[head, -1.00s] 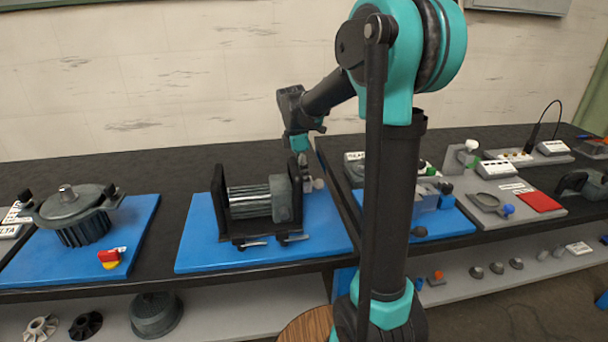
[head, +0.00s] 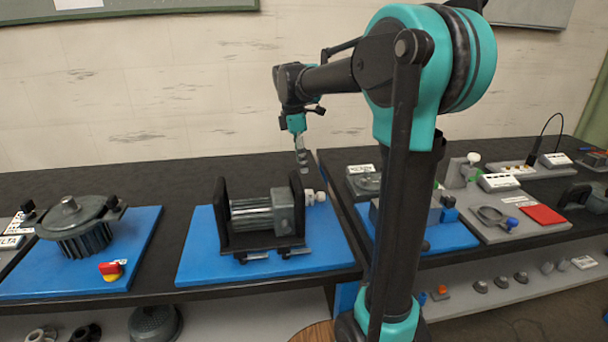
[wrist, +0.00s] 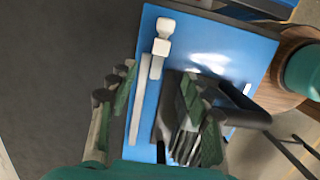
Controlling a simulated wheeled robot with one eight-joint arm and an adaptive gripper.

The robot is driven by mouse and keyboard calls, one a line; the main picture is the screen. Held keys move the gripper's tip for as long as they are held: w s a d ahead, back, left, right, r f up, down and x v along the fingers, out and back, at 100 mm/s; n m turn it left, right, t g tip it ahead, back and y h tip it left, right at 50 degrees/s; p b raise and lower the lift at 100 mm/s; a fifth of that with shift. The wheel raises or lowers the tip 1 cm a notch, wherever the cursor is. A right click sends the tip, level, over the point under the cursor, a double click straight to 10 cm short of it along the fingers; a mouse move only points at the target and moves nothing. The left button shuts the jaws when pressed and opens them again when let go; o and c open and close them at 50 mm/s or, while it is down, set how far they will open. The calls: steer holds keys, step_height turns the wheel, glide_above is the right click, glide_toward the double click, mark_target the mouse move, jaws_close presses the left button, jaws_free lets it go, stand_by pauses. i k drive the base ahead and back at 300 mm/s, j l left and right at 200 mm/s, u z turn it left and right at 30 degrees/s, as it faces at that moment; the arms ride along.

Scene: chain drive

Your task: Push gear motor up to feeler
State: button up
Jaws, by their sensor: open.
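The gear motor (head: 258,214), a grey ribbed cylinder with a boxy end, lies between two black upright plates on a blue base board (head: 200,268). Its ribbed body also shows in the wrist view (wrist: 184,145). A pale, white-tipped part (head: 315,197) sticks out beyond the right upright; it shows in the wrist view too (wrist: 163,40). I cannot tell whether it is the feeler or a shaft end. My gripper (head: 302,158) hangs above and behind the right upright. In the wrist view its fingers (wrist: 155,112) are apart with nothing gripped between them.
Two small black clamp levers (head: 297,252) sit at the front of the motor's cradle. Left is another blue board with a large finned motor (head: 75,225) and a red-yellow switch (head: 110,270). Right is a bench with grey fixtures and a red pad (head: 543,214).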

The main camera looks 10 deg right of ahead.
mark_target(261, 223)
steer(key=k, duration=1)
